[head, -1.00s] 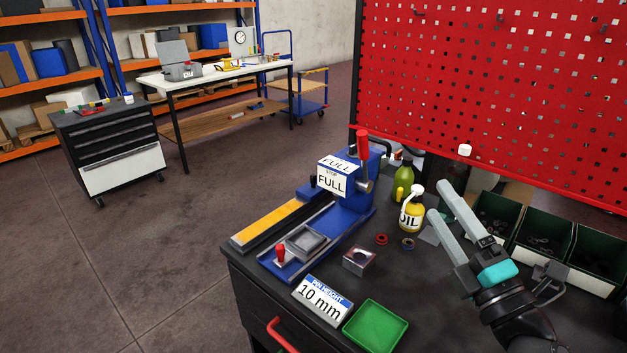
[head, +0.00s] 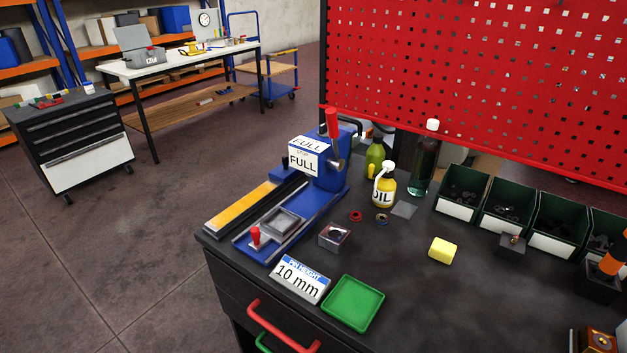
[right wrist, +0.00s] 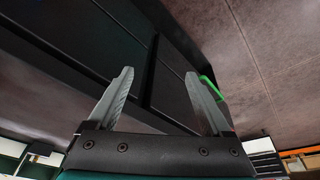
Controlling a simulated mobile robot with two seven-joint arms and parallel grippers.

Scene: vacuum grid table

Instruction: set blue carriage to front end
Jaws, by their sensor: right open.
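A blue press (head: 326,180) with a red-handled lever (head: 333,124) and a "FULL" stop sign (head: 304,160) stands at the left end of the black table. A blue slide (head: 243,250) runs from it toward the front left edge. A carriage (head: 283,222) with a grey square recessed top sits on this slide, between the press body and a red knob (head: 255,236); its blue part is hard to tell from the slide. My right gripper (right wrist: 163,98) is open and empty in the right wrist view, facing dark drawer fronts. Neither gripper shows in the head view.
A "10 mm" sign (head: 300,279), green tray (head: 352,303) and small metal block (head: 334,236) stand near the carriage. Oil bottle (head: 383,188), yellow block (head: 442,250) and green bins (head: 462,194) lie farther right. Red drawer handle (head: 283,326) juts out in front.

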